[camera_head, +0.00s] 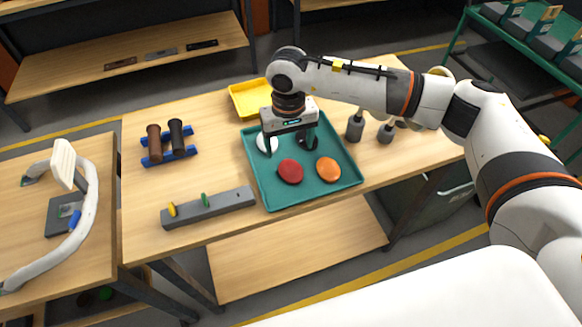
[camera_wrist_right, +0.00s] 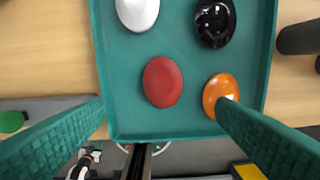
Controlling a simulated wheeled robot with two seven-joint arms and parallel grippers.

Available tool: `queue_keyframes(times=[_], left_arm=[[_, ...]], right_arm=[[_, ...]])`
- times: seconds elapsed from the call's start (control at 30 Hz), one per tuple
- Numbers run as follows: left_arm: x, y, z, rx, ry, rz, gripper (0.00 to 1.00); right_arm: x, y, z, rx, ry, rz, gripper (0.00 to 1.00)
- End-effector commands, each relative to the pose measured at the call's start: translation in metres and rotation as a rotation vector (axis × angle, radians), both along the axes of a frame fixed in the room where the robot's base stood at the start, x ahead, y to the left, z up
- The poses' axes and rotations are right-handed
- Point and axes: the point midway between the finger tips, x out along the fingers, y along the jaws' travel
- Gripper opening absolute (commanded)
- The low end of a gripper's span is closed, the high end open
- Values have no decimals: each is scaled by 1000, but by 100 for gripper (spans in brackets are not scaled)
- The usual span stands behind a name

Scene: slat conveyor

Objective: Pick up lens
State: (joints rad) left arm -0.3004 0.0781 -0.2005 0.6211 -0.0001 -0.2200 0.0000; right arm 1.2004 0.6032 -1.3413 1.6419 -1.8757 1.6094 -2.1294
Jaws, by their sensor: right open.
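Several oval lenses lie in a teal tray (camera_head: 262,190). The red lens (camera_head: 290,171) is at the front middle, and the orange lens (camera_head: 328,169) is to its right. The white lens (camera_head: 266,143) is at the back left. A black lens (camera_head: 310,142) is at the back right, partly hidden by my gripper. My right gripper (camera_head: 290,145) is open and empty, above the back half of the tray. In the right wrist view its fingers (camera_wrist_right: 160,112) stand apart, with the red lens (camera_wrist_right: 162,82) between and beyond them. My left gripper is not in view.
A yellow tray (camera_head: 247,98) lies behind the teal one. Dark cylinders on a blue rack (camera_head: 169,157) and a grey bar with pegs (camera_head: 208,208) are to the left. Grey bottle-like objects (camera_head: 355,126) stand to the right. A white curved device (camera_head: 88,205) is on the left table.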

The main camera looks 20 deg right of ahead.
Motion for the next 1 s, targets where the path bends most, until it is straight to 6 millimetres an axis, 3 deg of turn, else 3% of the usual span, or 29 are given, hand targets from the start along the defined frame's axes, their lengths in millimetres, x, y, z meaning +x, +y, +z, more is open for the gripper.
queue_keyframes(times=[0.2, 0.47, 0.7, 1.0], left_arm=[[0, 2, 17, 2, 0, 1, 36], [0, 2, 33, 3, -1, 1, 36], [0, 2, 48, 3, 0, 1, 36], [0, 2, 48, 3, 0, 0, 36]], right_arm=[[-1, 1, -31, 4, 3, -1, 79], [0, -2, -52, 4, 4, -2, 79], [1, -5, -86, 6, 2, -2, 79], [2, -5, -92, 6, 0, -1, 78]])
